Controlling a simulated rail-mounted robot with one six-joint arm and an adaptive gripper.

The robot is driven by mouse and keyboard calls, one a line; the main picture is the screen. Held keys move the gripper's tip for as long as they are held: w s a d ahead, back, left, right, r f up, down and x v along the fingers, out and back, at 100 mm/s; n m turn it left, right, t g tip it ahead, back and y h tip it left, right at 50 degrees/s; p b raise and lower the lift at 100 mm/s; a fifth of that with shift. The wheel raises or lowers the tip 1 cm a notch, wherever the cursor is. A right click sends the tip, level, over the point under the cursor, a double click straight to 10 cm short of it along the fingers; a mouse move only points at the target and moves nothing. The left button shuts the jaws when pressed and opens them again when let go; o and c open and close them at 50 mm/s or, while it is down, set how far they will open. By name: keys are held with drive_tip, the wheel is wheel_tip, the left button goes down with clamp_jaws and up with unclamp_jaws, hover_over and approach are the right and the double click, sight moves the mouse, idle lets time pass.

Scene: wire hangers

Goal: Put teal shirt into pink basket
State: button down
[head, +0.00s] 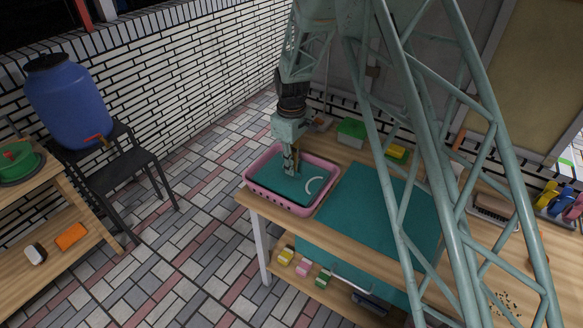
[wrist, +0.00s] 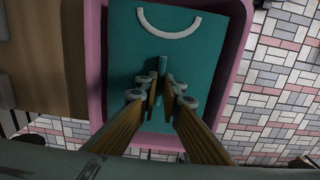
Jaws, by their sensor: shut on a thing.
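The teal shirt (head: 302,188) lies flat and folded inside the pink basket (head: 277,202), with a pale curved band on it. The basket stands at the left end of the wooden table. My gripper (head: 290,171) points down inside the basket and is shut on the teal shirt. In the wrist view, the fingertips (wrist: 162,82) pinch a small raised fold of the shirt (wrist: 130,50), and the pink basket wall (wrist: 97,70) shows on both sides of it. The shirt part under the fingers is hidden.
A larger teal sheet (head: 375,208) covers the table beside the basket. A green box (head: 352,130) and a yellow-green item (head: 397,153) stand behind. Small colored items sit on the lower shelf.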

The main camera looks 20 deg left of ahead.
drive_tip(key=shift+f+b, duration=0.3)
drive_tip(key=shift+f, duration=0.3)
drive_tip(key=c, duration=2.8)
unclamp_jaws()
drive_tip(key=shift+r, duration=0.2)
wheel_tip(320, 180, up, 13)
drive_tip(key=shift+f+p, duration=0.1)
drive_tip(key=shift+p, duration=0.6)
